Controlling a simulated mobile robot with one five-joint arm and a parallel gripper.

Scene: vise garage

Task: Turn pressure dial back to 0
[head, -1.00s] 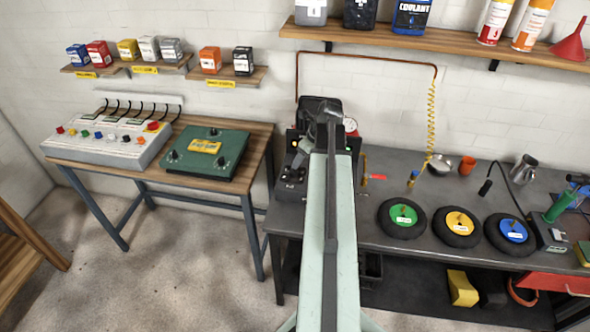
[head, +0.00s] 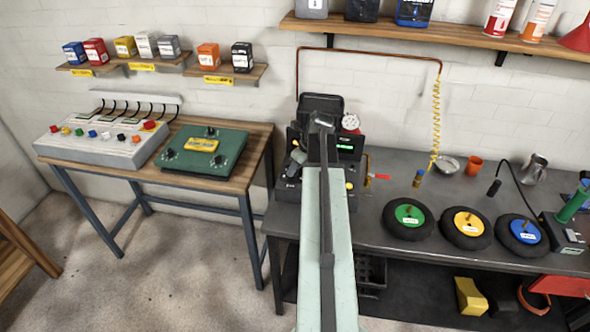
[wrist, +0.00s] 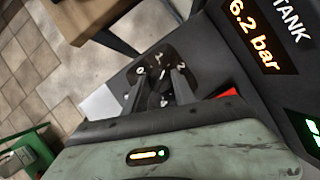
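The dark compressor unit (head: 317,104) stands at the left end of the grey workbench. It has a round white gauge (head: 350,122) and a lit green display (head: 345,148). In the wrist view its dark panel (wrist: 215,60) carries an orange tank display (wrist: 254,35) reading 6.2 bar, with part of a green display (wrist: 313,126) at the right edge. My gripper (wrist: 161,72) has its two dark fingers apart, over a dark area with small white marks. In the head view my arm hides the gripper's fingers.
A control box (head: 100,145) and a green case (head: 200,150) sit on the wooden table at left. Several wheels, including a green-centred one (head: 409,219), lie on the grey workbench (head: 385,185). A yellow coiled hose (head: 436,120) hangs behind. A shelf of bottles (head: 450,38) runs above.

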